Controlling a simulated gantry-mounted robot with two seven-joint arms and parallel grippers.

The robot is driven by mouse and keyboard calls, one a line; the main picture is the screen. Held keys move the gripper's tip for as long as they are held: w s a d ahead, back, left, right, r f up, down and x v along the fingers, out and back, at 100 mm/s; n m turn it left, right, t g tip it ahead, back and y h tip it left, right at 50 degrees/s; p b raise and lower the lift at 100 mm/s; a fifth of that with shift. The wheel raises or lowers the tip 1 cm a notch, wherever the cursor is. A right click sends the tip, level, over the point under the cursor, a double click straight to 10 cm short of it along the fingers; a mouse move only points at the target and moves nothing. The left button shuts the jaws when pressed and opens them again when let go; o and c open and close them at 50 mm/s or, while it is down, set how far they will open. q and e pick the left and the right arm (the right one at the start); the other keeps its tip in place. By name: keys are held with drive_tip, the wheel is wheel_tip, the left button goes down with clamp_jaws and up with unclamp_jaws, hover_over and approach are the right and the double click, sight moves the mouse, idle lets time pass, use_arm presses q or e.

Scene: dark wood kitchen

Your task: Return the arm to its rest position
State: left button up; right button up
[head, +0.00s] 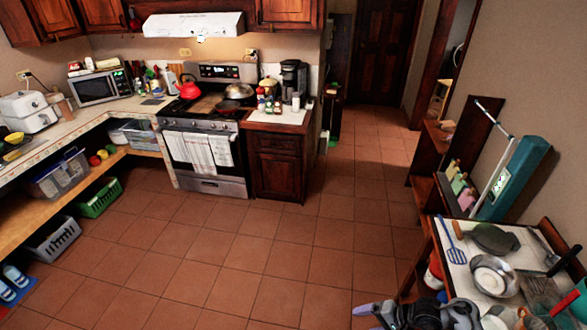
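My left arm and gripper do not show in the head view. A dark and grey-violet jointed shape (425,313) at the bottom edge, right of centre, looks like part of my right arm and gripper. It is cut off by the frame and close to the left front side of the cluttered table (448,262). Its fingertips cannot be made out clearly, so I cannot tell whether it is open or shut, or whether it touches the table. I see no object clearly held.
The tiled floor (240,250) is clear through the middle. A stove (208,155) and dark cabinet (280,168) stand at the back. A counter with a low shelf (35,215) runs along the left. The table holds a metal bowl (493,275) and a blue spatula (452,238).

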drive_tip(key=w+d+f+n+h, duration=0.2)
drive_tip(key=d+h, duration=0.2)
drive_tip(key=d, duration=0.3)
drive_tip(key=w+d+f+n+h, duration=0.1)
drive_tip(key=w+d+f+h, duration=0.15)
drive_tip(key=d, duration=0.45)
drive_tip(key=s+d+r+n+g+h, duration=0.25)
drive_tip(key=s+d+g+h, duration=0.45)
drive_tip(key=d, duration=0.5)
drive_tip(key=s+a+r+n+t+y, duration=0.2)
drive_tip(key=s+a+t, duration=0.1)
drive_tip(key=s+a, duration=0.7)
drive_tip(key=s+a+r+n+t+y, duration=0.1)
drive_tip(key=s+a+n+t+y, duration=0.15)
drive_tip(key=s+a, duration=0.7)
use_arm(q)
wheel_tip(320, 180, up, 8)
drive_tip(key=p, duration=0.7)
drive_tip(key=shift+p, duration=0.4)
use_arm(e)
drive_tip(key=s+a+r+t, duration=0.1)
drive_tip(key=s+a+r, duration=0.2)
drive_tip(key=r, duration=0.6)
drive_tip(key=s+a+r+t+y, duration=0.1)
drive_tip(key=s+a+r, duration=0.2)
drive_tip(key=r, duration=0.6)
drive_tip(key=shift+a+r+m, duration=0.25)
drive_tip(key=shift+a+m, duration=0.05)
drive_tip(key=shift+a, duration=0.45)
